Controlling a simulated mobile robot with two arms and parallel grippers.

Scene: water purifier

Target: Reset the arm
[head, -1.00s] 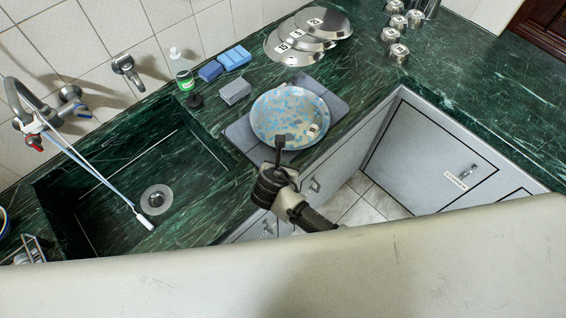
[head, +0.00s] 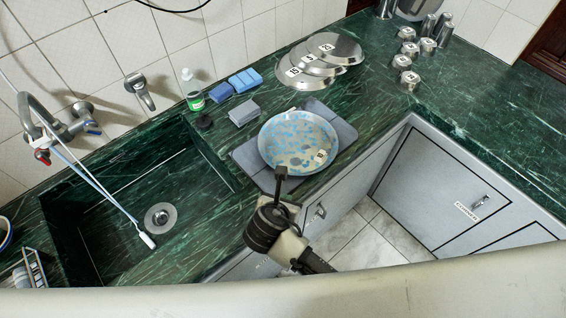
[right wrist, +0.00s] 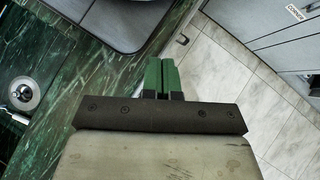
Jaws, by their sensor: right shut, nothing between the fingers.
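My right gripper (head: 281,172) is shut and empty. In the head view its tip shows just in front of the near rim of a round plate (head: 298,140) with blue patches. In the right wrist view the green fingers of my right gripper (right wrist: 161,76) are pressed together over the gap between the counter edge and the tiled floor. The plate lies on a grey mat (head: 345,132) on the green counter. My left gripper is not in view.
A sink (head: 150,190) with a faucet (head: 60,125) is at the left. Blue sponges (head: 240,82), a grey block (head: 244,113) and metal lids (head: 318,62) lie behind the plate. Metal jars (head: 408,62) stand at the back right. Cabinets (head: 440,195) border the floor.

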